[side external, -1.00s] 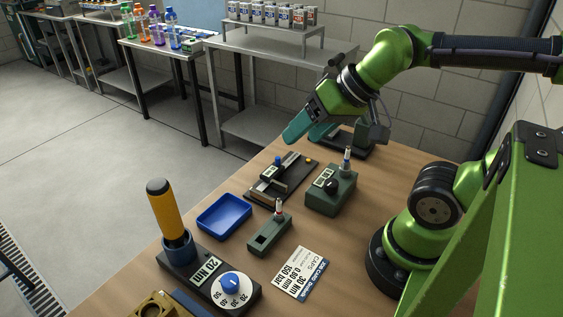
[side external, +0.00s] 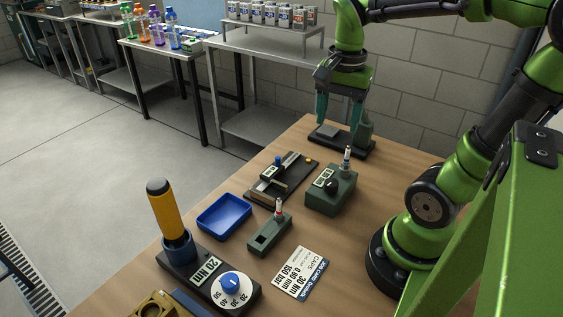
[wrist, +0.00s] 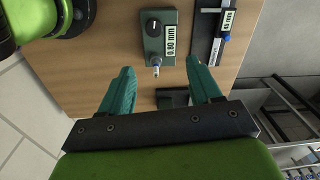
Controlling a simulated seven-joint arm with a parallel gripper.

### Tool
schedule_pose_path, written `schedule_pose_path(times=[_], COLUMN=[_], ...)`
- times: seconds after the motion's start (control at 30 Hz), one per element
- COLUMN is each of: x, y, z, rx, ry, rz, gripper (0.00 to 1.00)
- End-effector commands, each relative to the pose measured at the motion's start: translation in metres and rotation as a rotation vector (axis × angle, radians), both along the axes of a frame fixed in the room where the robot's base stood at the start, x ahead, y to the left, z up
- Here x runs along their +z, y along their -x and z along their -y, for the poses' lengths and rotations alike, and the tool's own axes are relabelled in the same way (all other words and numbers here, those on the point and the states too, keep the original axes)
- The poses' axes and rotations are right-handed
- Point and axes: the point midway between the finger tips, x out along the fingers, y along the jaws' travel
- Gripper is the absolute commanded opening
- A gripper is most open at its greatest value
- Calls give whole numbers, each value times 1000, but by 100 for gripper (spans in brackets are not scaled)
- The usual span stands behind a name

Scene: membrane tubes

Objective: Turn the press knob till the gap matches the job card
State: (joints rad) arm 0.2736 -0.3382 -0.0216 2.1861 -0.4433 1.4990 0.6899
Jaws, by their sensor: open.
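A green box with a round black knob (side external: 331,185) and a small display stands right of the table's middle. In the wrist view the knob (wrist: 153,25) carries a white mark, and the display (wrist: 170,39) appears to read 0.80 mm. The job card (side external: 302,273) lies at the front and lists 30 Nm, 0.80 mm and 150 bar. My gripper (side external: 339,113) is open and points down over a dark-based device (side external: 343,146) at the table's back end, apart from the knob. Its two green fingers (wrist: 160,66) show in the wrist view with nothing held between them.
A slide gauge (side external: 283,178), a blue tray (side external: 224,217), a small green block with a slot (side external: 268,237) and a torque tester (side external: 210,277) with a yellow-handled tool (side external: 164,209) occupy the table. Bare wood (side external: 385,170) lies right of the green box.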

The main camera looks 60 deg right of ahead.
Motion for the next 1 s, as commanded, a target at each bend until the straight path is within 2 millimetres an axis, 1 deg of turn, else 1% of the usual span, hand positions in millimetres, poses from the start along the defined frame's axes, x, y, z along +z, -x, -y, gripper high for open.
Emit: schedule_pose_path(times=[0.03, 0.1, 0.17, 0.27, 0.37, 0.6, 0.8, 1.0], x=[3, 2, -1, -12, -30, -83, -125, -154], y=[3, 7, 7, 7, 8, 8, 8, 8], z=[0, -2, -2, -3, -3, -3, -3, -3], rx=[-54, -105, -122, -122, -121, -119, -119, -118], ry=[-2, -7, -10, -11, -13, -13, -14, -12], rz=[-15, -31, -35, -35, -38, -39, -39, -36], gripper=[63, 63, 63, 63, 63, 63, 63, 63])
